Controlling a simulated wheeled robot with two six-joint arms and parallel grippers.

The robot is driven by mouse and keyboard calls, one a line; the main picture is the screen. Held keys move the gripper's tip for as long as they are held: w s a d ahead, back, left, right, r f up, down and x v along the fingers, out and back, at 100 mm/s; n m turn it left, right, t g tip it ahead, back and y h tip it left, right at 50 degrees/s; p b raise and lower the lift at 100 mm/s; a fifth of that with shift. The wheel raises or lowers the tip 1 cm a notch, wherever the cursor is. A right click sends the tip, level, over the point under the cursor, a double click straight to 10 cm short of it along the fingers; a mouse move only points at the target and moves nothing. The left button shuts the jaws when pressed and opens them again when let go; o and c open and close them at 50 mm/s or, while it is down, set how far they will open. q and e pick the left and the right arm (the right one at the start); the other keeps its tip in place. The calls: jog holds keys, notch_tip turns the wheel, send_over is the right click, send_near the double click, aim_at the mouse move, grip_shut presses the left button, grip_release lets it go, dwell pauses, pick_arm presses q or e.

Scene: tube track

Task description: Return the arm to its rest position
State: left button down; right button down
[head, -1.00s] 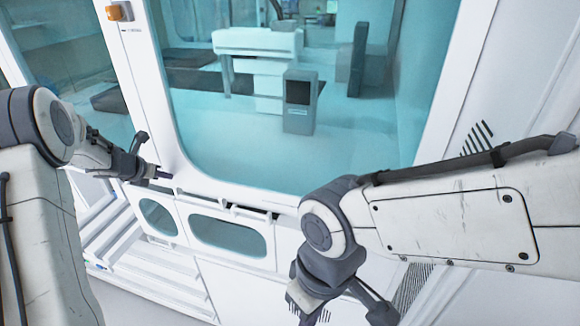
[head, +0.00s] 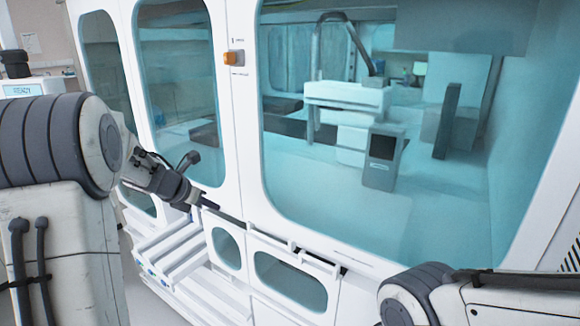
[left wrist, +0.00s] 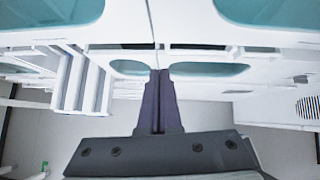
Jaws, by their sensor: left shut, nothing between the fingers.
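My left arm comes in from the left in the head view, bent at a large grey joint. Its gripper (head: 205,202) is in front of the white cabinet (head: 239,130), near the ledge under the windows. In the left wrist view the two dark fingers (left wrist: 159,100) lie together, with nothing between them. My right arm shows only in part at the lower right of the head view; its gripper is out of the frame.
The cabinet has large teal windows (head: 340,215) and small lower windows (head: 290,282). White slatted racks (head: 185,255) stand at its foot, below my left gripper. A device with a lit screen (head: 25,89) is at the far left. Grey floor shows in the left wrist view (left wrist: 200,118).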

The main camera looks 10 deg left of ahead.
pick_arm(q)
jog(key=w+d+r+n+t+y+b, duration=0.1)
jog(key=w+d+r+n+t+b, duration=0.15)
jog(key=d+n, duration=0.75)
jog(key=s+d+n+y, duration=0.1)
jog(key=s+d+n, duration=0.4)
jog(key=d+n, duration=0.15)
jog(key=s+d+f+n+g+b, duration=0.1)
jog(key=s+d+f+n+g, duration=0.2)
jog(key=s, duration=0.8)
jog(key=s+d+f+n+g+b, duration=0.1)
jog(key=s+d+f+n+g, duration=0.3)
jog(key=s+n, duration=0.3)
jog(key=s+d+f+n+g+b, duration=0.1)
jog(key=s+d+f+n+g, duration=0.3)
jog(key=s, duration=1.1)
jog(key=shift+s+d+f+n+h, duration=0.15)
jog(key=shift+d+f+n+h, duration=0.15)
jog(key=shift+d+f+n, duration=0.5)
